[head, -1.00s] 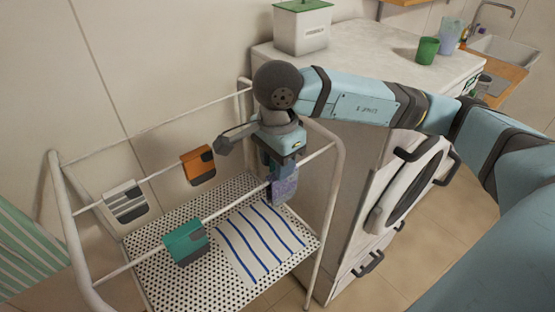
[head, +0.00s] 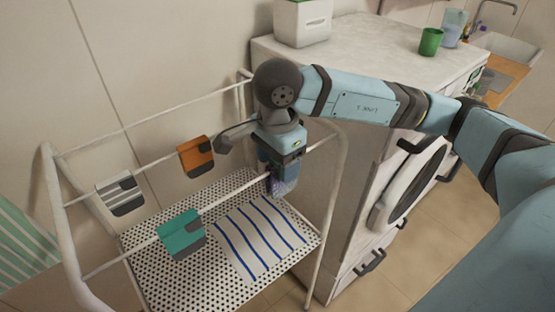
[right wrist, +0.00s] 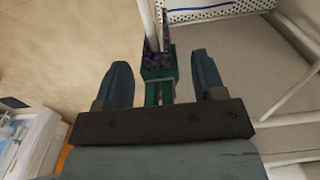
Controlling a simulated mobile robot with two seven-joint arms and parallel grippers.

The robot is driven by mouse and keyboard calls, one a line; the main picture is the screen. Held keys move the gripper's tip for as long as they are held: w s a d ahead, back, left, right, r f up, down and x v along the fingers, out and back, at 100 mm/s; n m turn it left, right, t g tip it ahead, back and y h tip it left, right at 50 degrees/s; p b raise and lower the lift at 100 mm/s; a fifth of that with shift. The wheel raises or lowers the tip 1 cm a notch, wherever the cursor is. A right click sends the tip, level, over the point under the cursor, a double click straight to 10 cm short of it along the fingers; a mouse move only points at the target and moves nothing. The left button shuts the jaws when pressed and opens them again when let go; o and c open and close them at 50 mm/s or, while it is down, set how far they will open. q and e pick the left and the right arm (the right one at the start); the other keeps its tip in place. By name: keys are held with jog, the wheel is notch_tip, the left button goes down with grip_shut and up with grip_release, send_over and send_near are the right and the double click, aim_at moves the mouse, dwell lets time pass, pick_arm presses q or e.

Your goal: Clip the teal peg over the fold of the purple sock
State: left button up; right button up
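The purple sock (head: 288,187) hangs folded over the front rail of the white rack, just below my right gripper (head: 272,180). In the right wrist view the teal peg (right wrist: 158,75) stands at the fold of the purple sock (right wrist: 150,58), between the two fingers of my right gripper (right wrist: 160,75). The fingers are spread, with a gap showing on each side of the peg. How deep the peg sits over the fold is hard to tell. In the head view my gripper hides the peg. My left gripper is not in view.
A teal sock (head: 180,236) hangs on the same rail. An orange sock (head: 196,157) and a striped grey sock (head: 121,195) hang on the rail behind. A striped cloth (head: 258,238) lies on the perforated shelf. A washing machine (head: 415,182) stands to the right.

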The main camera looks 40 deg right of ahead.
jog(key=shift+r, duration=0.5)
notch_tip(320, 180, up, 13)
jog(key=shift+b, duration=0.4)
jog(key=shift+f, duration=0.15)
